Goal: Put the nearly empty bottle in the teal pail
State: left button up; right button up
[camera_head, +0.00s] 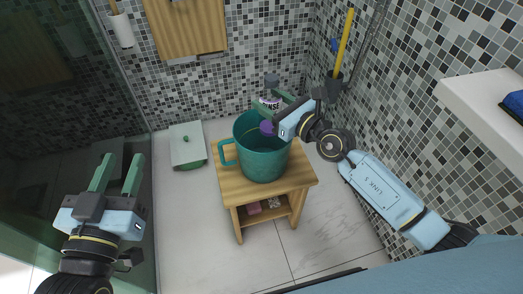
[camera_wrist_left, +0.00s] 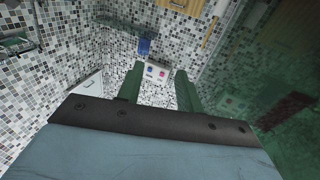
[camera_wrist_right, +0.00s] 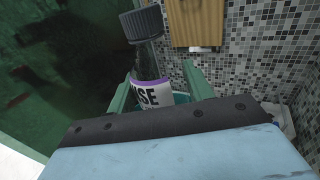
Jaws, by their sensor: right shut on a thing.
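The teal pail (camera_head: 262,163) stands on a small wooden stool, its handle to the left. The bottle (camera_head: 269,102) has a dark ribbed cap, a white label with purple edging and a little purple at its lower end. My right gripper (camera_head: 274,112) is shut on the bottle and holds it roughly upright at the pail's opening. In the right wrist view the bottle (camera_wrist_right: 147,62) is between the fingers, with the teal rim behind it. Whether its base touches the pail is hidden. My left gripper (camera_head: 117,172) is open and empty, far left of the pail.
The wooden stool (camera_head: 228,193) has a lower shelf with small items. A yellow-handled brush (camera_head: 344,40) is at the back right. A white ledge (camera_head: 480,100) juts out at right. A glass panel is at left.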

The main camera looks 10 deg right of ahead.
pick_arm(q)
jog(key=shift+d+r+t, duration=0.1)
jog(key=shift+r+t, duration=0.2)
jog(key=shift+r, duration=0.2)
pick_arm(e)
jog(key=o, duration=1.2)
jog(key=shift+f, duration=0.1)
